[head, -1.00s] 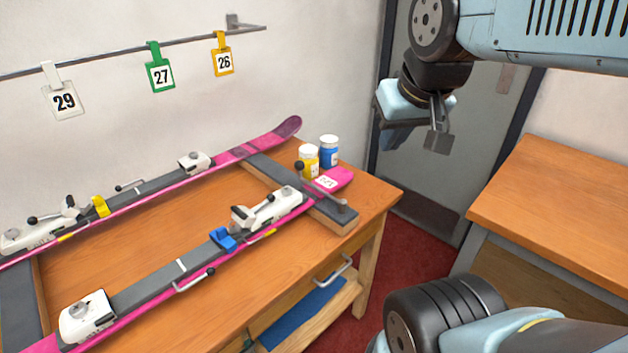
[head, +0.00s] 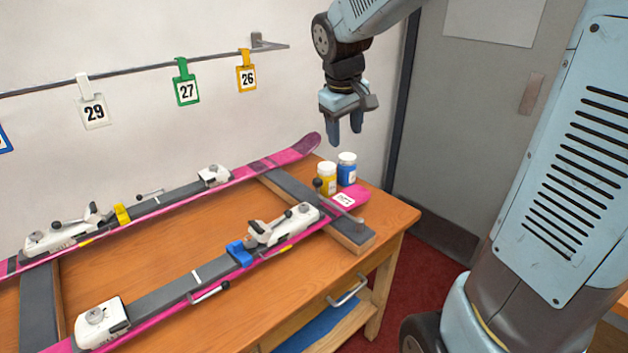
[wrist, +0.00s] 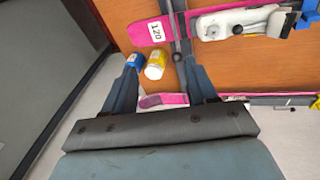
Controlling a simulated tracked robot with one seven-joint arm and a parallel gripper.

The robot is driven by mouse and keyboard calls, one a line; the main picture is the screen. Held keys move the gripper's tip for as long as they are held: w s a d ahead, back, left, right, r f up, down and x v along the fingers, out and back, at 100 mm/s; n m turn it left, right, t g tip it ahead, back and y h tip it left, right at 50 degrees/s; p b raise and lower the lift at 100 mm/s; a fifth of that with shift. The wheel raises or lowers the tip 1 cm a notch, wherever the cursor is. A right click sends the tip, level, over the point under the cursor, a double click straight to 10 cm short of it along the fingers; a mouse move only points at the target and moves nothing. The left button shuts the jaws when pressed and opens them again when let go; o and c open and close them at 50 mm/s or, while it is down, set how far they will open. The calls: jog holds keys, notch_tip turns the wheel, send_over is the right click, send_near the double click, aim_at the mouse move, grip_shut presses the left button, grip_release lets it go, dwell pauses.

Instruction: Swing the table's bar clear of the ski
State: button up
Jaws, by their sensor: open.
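The table's thin metal bar (head: 341,208) lies across the front pink ski (head: 190,287), just behind its labelled tip (head: 348,198). The bar has a black knob (head: 317,183) at its far end. In the wrist view the bar (wrist: 176,40) crosses beside the pink tip with the label (wrist: 150,32). My gripper (head: 345,138) is open and empty, fingers pointing down, in the air above the far right corner of the table. In the wrist view its two fingers (wrist: 162,62) are spread, with the knob (wrist: 177,57) seen between them; they look apart from it.
A yellow jar (head: 327,180) and a blue jar (head: 347,170) stand close beside the knob. A second pink ski (head: 170,203) lies along the back of the wooden table (head: 170,245). A rail with numbered tags (head: 190,58) hangs on the wall. A grey door is at the right.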

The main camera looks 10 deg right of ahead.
aim_at(317, 181)
jog(key=w+a+f+n+g, duration=0.1)
jog(key=w+a+f+n, duration=0.1)
jog(key=w+a+f, duration=0.3)
jog(key=w+a+f+n, duration=0.1)
jog(key=w+f, duration=0.3)
jog(key=w, duration=0.2)
jog(key=shift+g, duration=0.3)
jog(key=f, duration=0.4)
jog(key=w+d+f, duration=0.1)
jog(key=f, duration=0.3)
jog(key=d+f, duration=0.1)
jog(key=f, duration=0.4)
jog(key=shift+w+d+f, duration=0.1)
jog(key=shift+w+d, duration=0.05)
jog(key=shift+w, duration=0.25)
jog(key=shift+c, duration=0.2)
grip_shut()
